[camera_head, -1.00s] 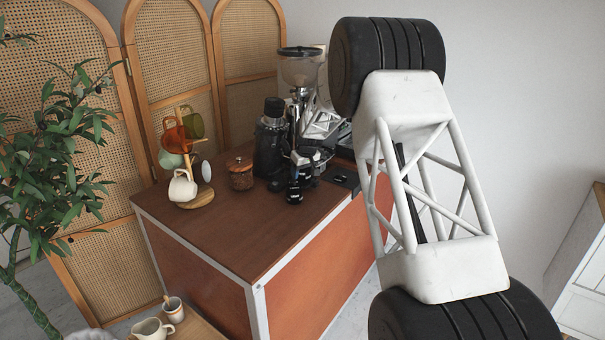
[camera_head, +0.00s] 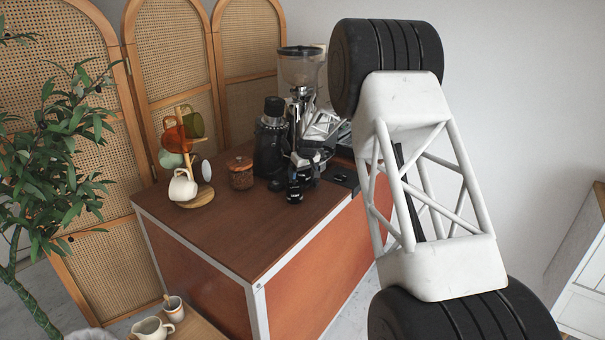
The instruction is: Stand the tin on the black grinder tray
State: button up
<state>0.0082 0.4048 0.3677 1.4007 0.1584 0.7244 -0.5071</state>
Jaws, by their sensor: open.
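My gripper (camera_head: 296,192) points down over the right part of the brown counter. Its dark fingers look small, and any gap between them is hard to make out. A brown lidded canister (camera_head: 241,177), the likeliest thing to be the tin, stands upright on the counter to the left of my gripper and apart from it. The coffee grinder (camera_head: 300,68) stands behind my gripper with its clear hopper up. My arm and gripper hide much of its lower part. A flat black piece (camera_head: 341,178) lies at the counter's right edge; I cannot tell whether it is the grinder tray.
A tall black vessel (camera_head: 270,145) stands close to my gripper's left. A wooden mug tree (camera_head: 190,201) with several mugs stands at the counter's left. The front of the counter (camera_head: 240,235) is clear. A lower wooden surface (camera_head: 198,328) holds a jug and a cup.

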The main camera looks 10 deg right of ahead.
jog(key=shift+r, duration=0.1)
jog(key=v, duration=1.2)
dwell(0.6)
jog(key=shift+s+r, duration=0.1)
